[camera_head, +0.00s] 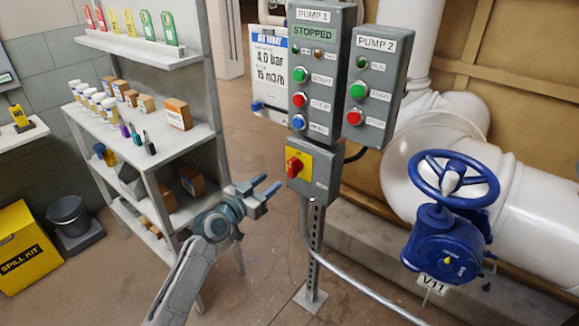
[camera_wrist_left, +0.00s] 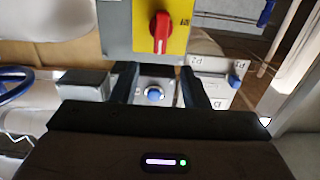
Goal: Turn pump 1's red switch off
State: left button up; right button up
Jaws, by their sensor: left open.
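The red switch (camera_head: 294,168) is a rotary handle on a yellow plate (camera_head: 306,165), on the grey box below the pump 1 panel (camera_head: 314,85). In the wrist view the red handle (camera_wrist_left: 160,32) stands roughly upright on its yellow plate. The pump 1 display reads STOPPED. My left gripper (camera_head: 265,188) is open and empty, to the left of and a little below the switch, apart from it. In the wrist view its two dark fingers (camera_wrist_left: 160,85) are spread, with the switch beyond them toward the top. My right gripper is not in view.
The pump 2 panel (camera_head: 373,85) is at the right of pump 1's. A metal post (camera_head: 315,240) carries the boxes. A blue valve wheel (camera_head: 452,178) and white pipes are at the right. A shelf (camera_head: 150,175) with bottles and boxes stands left, behind my left arm.

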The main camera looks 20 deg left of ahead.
aim_at(290, 166)
pick_arm(q)
jog(key=p+x, duration=0.1)
jog(key=x, duration=0.9)
jog(key=shift+w+p, duration=0.2)
jog(key=shift+p, duration=0.1)
grip_shut()
